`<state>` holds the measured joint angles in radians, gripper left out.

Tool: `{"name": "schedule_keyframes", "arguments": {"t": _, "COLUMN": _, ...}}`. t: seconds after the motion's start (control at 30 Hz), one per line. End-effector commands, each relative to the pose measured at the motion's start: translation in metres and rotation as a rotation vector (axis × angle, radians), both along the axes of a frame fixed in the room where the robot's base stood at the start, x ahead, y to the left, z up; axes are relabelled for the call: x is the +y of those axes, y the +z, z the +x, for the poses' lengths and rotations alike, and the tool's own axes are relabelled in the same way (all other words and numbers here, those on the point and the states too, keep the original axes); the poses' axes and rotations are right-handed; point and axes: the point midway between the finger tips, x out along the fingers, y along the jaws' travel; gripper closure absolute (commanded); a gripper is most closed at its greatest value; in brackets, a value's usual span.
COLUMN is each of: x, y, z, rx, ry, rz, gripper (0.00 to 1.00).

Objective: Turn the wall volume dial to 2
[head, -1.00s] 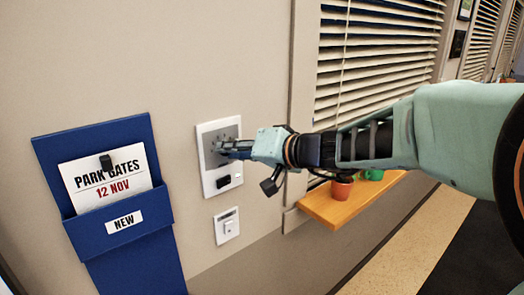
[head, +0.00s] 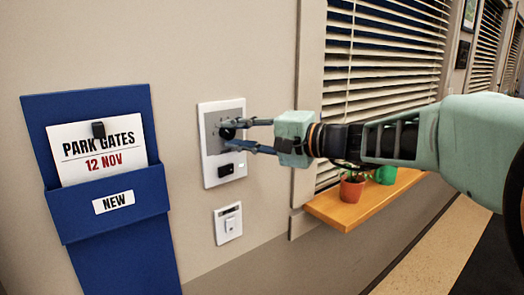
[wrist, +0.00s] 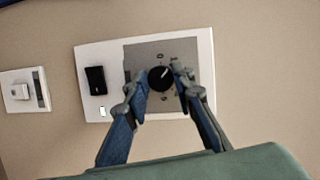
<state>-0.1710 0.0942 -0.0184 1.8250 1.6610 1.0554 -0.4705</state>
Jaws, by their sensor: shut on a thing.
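The black round volume dial (head: 227,133) sits on a grey plate in a white wall panel (head: 222,177). My gripper (head: 234,136) reaches in from the right, one finger above the other. In the wrist view my gripper (wrist: 161,82) has a finger on each side of the dial, shut on it. The fingertips partly hide the plate.
A white switch (head: 228,223) is lower on the wall. A blue notice holder (head: 118,225) hangs at left. A wooden sill (head: 352,211) with plant pots is under the blinds at right.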

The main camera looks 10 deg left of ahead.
Motion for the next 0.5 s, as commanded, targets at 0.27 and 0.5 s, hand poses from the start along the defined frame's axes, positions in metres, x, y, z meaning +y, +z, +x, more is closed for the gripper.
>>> {"name": "schedule_keyframes", "arguments": {"t": 0.27, "x": -0.0006, "y": -0.0072, "z": 0.0008, "rx": 0.186, "ry": -0.002, "rz": 0.157, "gripper": 1.00}}
{"name": "schedule_keyframes", "arguments": {"t": 0.5, "x": -0.0005, "y": -0.0060, "z": 0.0006, "rx": 0.304, "ry": -0.001, "rz": 0.258, "gripper": 1.00}}
